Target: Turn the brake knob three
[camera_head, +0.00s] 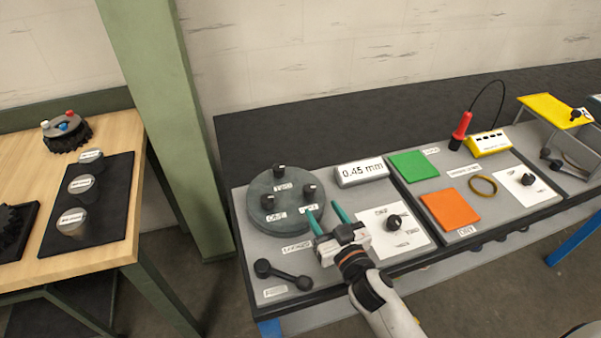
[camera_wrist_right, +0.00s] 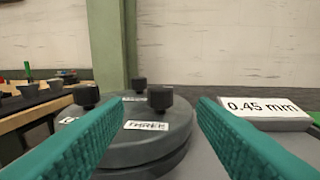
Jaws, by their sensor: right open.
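A round dark green disc (camera_head: 262,219) on the grey board carries three black knobs. The brake knob three (camera_head: 309,191) stands at its right side, with a label reading THREE in front of it. My right gripper (camera_head: 324,210) is open and empty, its teal fingers pointing towards the disc's right edge. In the right wrist view knob three (camera_wrist_right: 160,97) appears ahead, between the open fingers and apart from them. The other two knobs, knob two (camera_head: 279,170) and knob one (camera_head: 267,202), stand further back and to the left. My left gripper is not in view.
A sign reading 0.45 mm (camera_head: 362,172) stands right of the disc. A white plate with a black knob (camera_head: 394,222) lies right of my gripper. A dark double-ended lever (camera_head: 284,275) lies at the board's front left. Green and orange pads (camera_head: 450,210) are further right.

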